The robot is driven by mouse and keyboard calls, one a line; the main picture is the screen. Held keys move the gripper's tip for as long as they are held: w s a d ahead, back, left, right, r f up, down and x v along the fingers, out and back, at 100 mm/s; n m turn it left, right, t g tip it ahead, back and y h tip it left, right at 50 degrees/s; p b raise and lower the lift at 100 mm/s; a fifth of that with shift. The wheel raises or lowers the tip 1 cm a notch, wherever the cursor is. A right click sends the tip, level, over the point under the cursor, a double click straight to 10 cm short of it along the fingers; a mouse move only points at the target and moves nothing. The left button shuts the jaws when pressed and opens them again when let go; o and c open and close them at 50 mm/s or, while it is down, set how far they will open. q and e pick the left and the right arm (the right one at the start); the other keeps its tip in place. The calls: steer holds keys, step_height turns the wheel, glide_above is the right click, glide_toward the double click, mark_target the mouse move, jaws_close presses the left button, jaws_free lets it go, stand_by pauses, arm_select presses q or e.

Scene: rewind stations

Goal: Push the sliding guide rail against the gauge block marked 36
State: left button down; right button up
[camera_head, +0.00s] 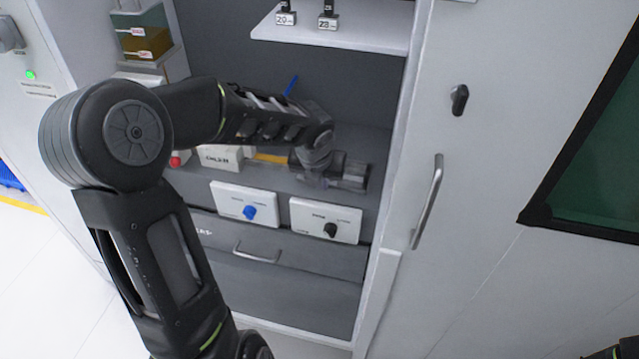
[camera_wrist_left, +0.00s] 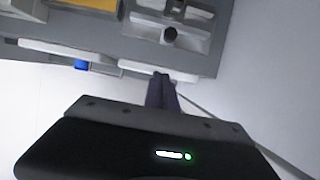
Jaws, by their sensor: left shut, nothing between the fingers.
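My left gripper (camera_head: 350,176) is over the grey work surface in the cabinet bay, fingers together and empty. In the left wrist view its shut dark fingers (camera_wrist_left: 161,92) point toward the front edge of the work surface. My arm hides part of this area in the head view. No block marked 36 can be read.
Small black-topped blocks (camera_head: 328,21) with other numbers stand on the white shelf (camera_head: 375,38). White panels carry a blue knob (camera_head: 249,212) and a black knob (camera_head: 330,230). A white labelled box (camera_head: 221,158) is left of the gripper. The cabinet door (camera_head: 480,130) bounds the right.

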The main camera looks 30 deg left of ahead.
arm_select(q)
steer(key=v, duration=0.6)
steer(key=shift+w+d, duration=0.15)
steer(key=shift+d, duration=0.05)
stand_by(0.5)
